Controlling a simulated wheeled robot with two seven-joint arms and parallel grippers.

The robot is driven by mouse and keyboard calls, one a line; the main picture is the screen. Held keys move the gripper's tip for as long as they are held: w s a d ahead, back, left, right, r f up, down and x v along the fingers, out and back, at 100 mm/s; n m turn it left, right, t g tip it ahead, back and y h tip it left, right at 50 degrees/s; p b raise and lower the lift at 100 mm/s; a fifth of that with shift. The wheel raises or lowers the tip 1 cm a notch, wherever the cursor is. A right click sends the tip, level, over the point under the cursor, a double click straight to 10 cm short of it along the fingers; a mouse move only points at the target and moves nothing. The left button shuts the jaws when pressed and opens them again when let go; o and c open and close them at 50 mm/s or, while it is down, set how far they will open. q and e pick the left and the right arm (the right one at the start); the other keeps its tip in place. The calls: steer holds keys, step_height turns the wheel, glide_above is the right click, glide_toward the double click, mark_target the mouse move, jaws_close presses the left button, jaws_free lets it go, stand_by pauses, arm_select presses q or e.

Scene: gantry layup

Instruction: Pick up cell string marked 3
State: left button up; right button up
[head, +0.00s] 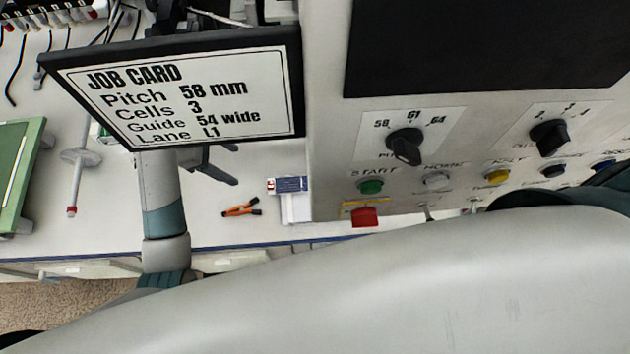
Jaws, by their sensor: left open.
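No cell string marked 3 can be made out in the head view. The job card (190,95) stands large at the upper left and reads pitch 58 mm, cells 3, guide 54 wide, lane L1. My left arm rises behind the card, which hides much of its end. The dark fingers of my left gripper (226,165) show just below the card, open and with nothing seen between them, above the white table. My right gripper is out of the picture.
A control panel (330,140) with knobs and coloured buttons fills the right. Orange-handled pliers (240,209) and a small blue-and-white box (288,185) lie on the table (215,232). A green-framed panel (22,170) is at the left. My grey arm link covers the bottom.

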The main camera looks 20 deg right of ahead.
arm_select(q)
glide_toward(271, 185)
steer(key=f, duration=0.1)
steer(key=shift+s+d+f+p, duration=0.1)
steer(key=shift+s+f+p, duration=0.15)
steer(key=shift+f+p, duration=0.35)
steer(key=shift+f, duration=0.15)
steer(key=shift+d, duration=0.1)
steer(key=x, duration=0.4)
steer(key=shift+w+d, duration=0.15)
steer(key=shift+d, duration=0.2)
steer(key=shift+d+f, duration=0.15)
steer(key=shift+f, duration=0.2)
